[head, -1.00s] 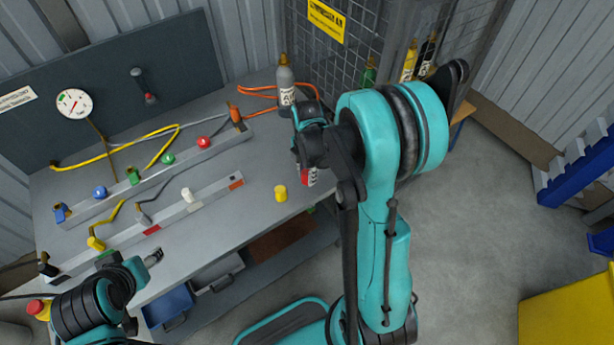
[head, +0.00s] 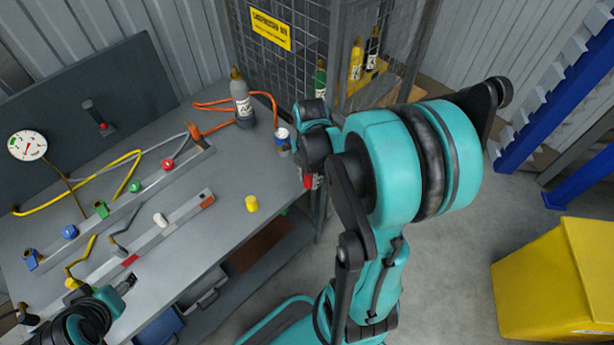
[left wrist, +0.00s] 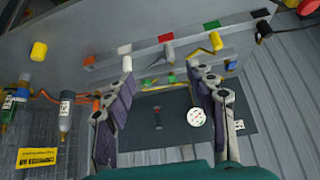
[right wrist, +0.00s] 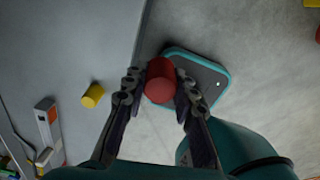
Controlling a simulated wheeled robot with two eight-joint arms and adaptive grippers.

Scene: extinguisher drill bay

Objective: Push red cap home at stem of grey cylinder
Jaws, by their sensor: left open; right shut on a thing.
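The grey cylinder (head: 241,102) stands upright in a dark holder at the back right of the bench, its bare brass stem pointing up. It also shows in the left wrist view (left wrist: 66,112). My right gripper (right wrist: 160,88) is shut on a red cap (right wrist: 160,80), seen between its fingertips. In the head view the red cap (head: 308,181) is partly hidden by the gripper, right of the bench edge and apart from the cylinder. My left gripper (left wrist: 162,80) is open and empty, at the front left of the bench.
A white and blue canister (head: 283,140) stands near my right gripper. An orange hose (head: 212,106) lies around the cylinder. A yellow cap (head: 252,203) stands on the bench. Rails hold coloured fittings. A mesh cage (head: 285,70) rises behind; open floor lies right.

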